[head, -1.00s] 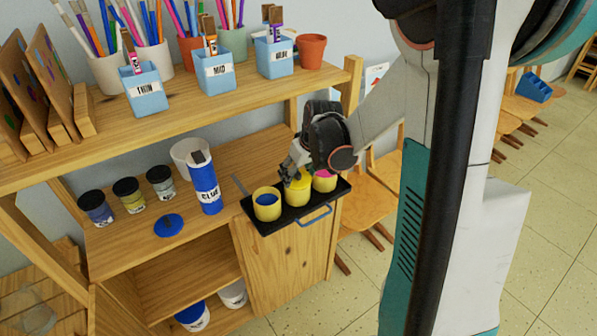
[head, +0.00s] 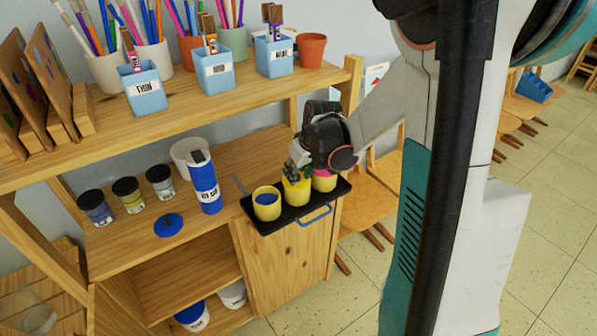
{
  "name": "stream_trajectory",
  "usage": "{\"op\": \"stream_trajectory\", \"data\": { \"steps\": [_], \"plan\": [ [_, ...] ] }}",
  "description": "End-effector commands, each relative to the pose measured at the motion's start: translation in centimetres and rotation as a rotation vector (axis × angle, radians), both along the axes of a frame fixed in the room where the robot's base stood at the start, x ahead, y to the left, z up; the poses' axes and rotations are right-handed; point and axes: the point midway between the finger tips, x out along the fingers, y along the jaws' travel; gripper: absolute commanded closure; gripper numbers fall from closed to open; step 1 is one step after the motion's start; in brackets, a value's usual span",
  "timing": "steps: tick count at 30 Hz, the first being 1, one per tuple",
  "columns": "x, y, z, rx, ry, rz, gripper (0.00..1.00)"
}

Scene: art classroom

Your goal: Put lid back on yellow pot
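Three yellow pots stand in a row on a black tray (head: 270,226) with a blue handle. The left pot (head: 267,208) is open and shows blue paint. The middle pot (head: 297,194) shows bright yellow at its top; I cannot tell whether this is paint or a lid. The right pot (head: 325,183) shows pink and is partly covered by my arm. My gripper (head: 293,174) points down at the top of the middle pot, touching or very close to it. Its fingertips are small and partly hidden, so I cannot tell whether it holds a lid. A blue lid (head: 168,225) lies on the shelf to the left.
A blue glue bottle (head: 206,188) and a white container (head: 186,153) stand left of the tray. Several dark-lidded jars, including one at the left (head: 96,207), stand farther left. The upper shelf (head: 180,114) with brush cups overhangs behind the tray.

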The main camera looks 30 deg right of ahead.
Motion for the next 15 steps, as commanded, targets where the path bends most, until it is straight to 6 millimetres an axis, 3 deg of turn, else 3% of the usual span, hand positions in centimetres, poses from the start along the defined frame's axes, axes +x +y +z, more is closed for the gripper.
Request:
{"op": "stream_trajectory", "data": {
  "steps": [1,2,3,15],
  "plan": [
    [0.0,0.0,0.0,0.0,0.0,0.0,0.91],
    [0.0,0.0,0.0,0.0,0.0,0.0,0.99],
    [0.0,0.0,0.0,0.0,0.0,0.0,1.0],
    [-0.08,-0.03,0.49,0.0,0.0,0.0,1.0]
  ]
}}
